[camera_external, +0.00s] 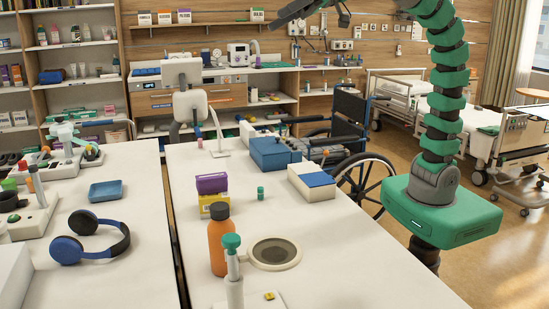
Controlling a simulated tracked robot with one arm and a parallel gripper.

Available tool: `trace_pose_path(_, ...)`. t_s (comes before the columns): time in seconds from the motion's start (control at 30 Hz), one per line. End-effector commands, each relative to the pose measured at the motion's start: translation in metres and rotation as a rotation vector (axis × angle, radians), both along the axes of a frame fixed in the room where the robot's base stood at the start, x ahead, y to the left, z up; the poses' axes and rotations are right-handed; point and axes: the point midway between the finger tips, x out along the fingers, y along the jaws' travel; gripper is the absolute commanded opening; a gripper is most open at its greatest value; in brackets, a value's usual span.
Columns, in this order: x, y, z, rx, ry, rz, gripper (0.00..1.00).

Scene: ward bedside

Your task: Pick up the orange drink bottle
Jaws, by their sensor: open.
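The orange drink bottle (218,247) stands upright near the front of the right-hand white table, with a dark cap. A white post with a green top stands in front of it and hides part of its right side. My gripper (312,14) is at the top edge of the picture, partly cut off. Its dark fingers are spread and empty. It is high above the table, well apart from the bottle and farther back.
A small green bottle (260,193), a blue box (269,154) and a blue-white box (311,182) are farther back. The table's right front is clear.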

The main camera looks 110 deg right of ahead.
Motion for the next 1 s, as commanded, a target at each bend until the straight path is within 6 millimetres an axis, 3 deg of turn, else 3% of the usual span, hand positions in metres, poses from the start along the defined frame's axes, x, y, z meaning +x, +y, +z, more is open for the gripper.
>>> trace_pose_path(0.1, 0.031, 0.006, -0.003, 0.07, 0.071, -0.032, 0.85)
trace_pose_path(0.5, 0.113, 0.027, -0.042, 0.29, 0.304, -0.185, 0.85)
trace_pose_path(1.0, 0.183, 0.056, -0.12, 0.498, 0.584, -0.455, 0.85)
